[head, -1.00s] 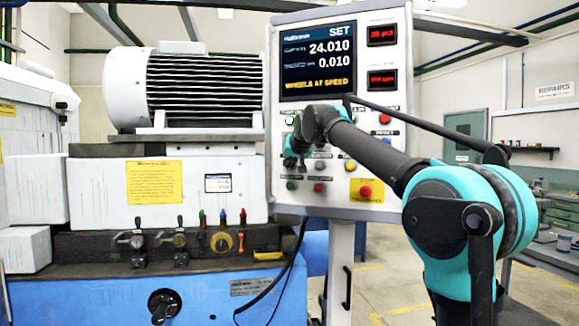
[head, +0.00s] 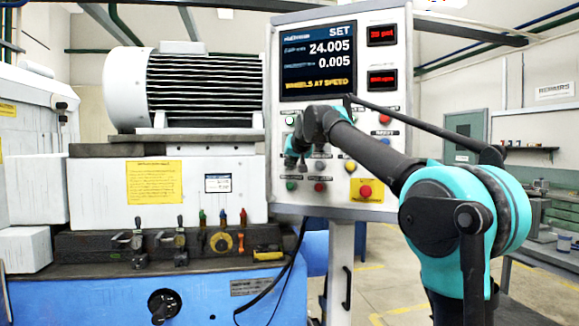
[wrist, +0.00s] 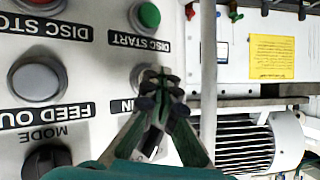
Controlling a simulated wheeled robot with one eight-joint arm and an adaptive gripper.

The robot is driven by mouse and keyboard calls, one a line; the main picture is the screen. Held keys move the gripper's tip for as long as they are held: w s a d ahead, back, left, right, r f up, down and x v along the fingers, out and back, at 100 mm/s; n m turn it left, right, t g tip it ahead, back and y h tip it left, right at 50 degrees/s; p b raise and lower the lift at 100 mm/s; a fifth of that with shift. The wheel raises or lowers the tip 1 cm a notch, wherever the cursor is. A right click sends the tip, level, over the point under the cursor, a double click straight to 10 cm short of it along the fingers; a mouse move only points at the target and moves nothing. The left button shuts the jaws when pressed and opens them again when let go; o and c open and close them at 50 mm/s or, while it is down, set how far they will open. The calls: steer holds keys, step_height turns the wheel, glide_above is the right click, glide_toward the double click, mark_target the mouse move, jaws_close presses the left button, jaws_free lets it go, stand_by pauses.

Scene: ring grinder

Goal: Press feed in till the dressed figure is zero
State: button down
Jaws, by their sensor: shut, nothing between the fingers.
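The control panel's screen (head: 318,62) reads SET, 24.005 on the upper line, 0.005 on the lower line and WHEELS AT SPEED. The small line labels are too blurred to read. My gripper (wrist: 160,90) is shut and empty, its fingertips at the button whose label (wrist: 122,106) shows only "IN". That button (wrist: 137,76) is mostly hidden behind the fingers; I cannot tell whether they touch it. In the head view my gripper (head: 291,162) is at the panel's left button column.
In the upside-down wrist view, a grey FEED OUT button (wrist: 36,80), a green DISC START button (wrist: 149,15) and a dark MODE knob (wrist: 46,160) surround my gripper. A red button on a yellow plate (head: 365,191) is lower right on the panel. The white motor (head: 128,88) stands left.

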steer(key=shift+s, duration=0.15)
steer(key=shift+s+a, duration=0.3)
steer(key=shift+s, duration=0.4)
steer(key=shift+s, duration=0.1)
steer(key=shift+s+a, duration=0.25)
steer(key=shift+s, duration=0.5)
steer(key=shift+s+a, duration=0.2)
steer(key=shift+s, duration=0.6)
steer(key=shift+s+a, duration=0.25)
steer(key=shift+s, duration=0.5)
steer(key=s, duration=0.2)
steer(key=s+a, duration=0.1)
steer(key=shift+s+a, duration=0.1)
steer(key=shift+s, duration=0.25)
steer(key=w+d, duration=0.2)
steer(key=w, duration=0.6)
steer(key=shift+w+d, duration=0.25)
steer(key=shift+d, duration=0.05)
